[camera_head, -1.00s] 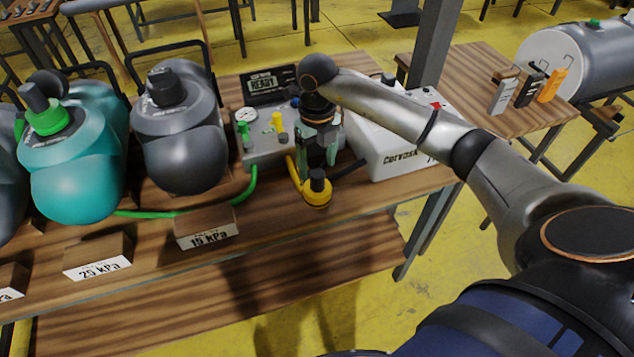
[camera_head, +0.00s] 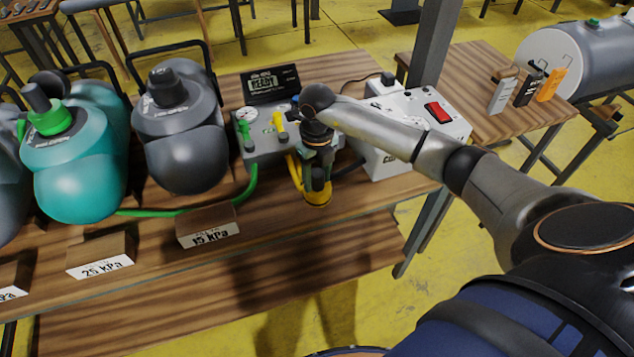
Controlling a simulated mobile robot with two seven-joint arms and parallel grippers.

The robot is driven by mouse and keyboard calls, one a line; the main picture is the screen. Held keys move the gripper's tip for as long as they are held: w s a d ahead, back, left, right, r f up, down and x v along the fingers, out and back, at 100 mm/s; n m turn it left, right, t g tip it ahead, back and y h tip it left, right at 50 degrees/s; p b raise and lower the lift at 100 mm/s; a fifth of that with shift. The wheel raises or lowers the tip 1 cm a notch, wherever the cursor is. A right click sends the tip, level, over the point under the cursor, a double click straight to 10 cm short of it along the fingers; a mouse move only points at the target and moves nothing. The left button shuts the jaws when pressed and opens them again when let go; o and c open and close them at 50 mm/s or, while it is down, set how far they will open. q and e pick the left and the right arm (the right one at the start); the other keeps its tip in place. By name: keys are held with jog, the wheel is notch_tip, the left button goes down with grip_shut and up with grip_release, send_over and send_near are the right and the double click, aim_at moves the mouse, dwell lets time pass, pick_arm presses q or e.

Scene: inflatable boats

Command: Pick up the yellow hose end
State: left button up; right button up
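The yellow hose end (camera_head: 317,199) is a round yellow piece at the front of the bench, right of the 15 kPa label. A short yellow hose (camera_head: 294,171) runs from it to the grey gauge panel. My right gripper (camera_head: 317,187) points down right over the hose end, its fingers at the top of it. The fingers hide the black knob. I cannot tell whether they have closed on it. My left gripper is not in view.
The gauge panel (camera_head: 265,138) and a READY display (camera_head: 273,84) stand behind. A white box with a red switch (camera_head: 405,152) is close on the right. A grey tank (camera_head: 180,135) and a teal tank (camera_head: 75,170) stand left. A green hose (camera_head: 222,205) lies along the bench.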

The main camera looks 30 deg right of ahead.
grip_shut()
dwell(0.4)
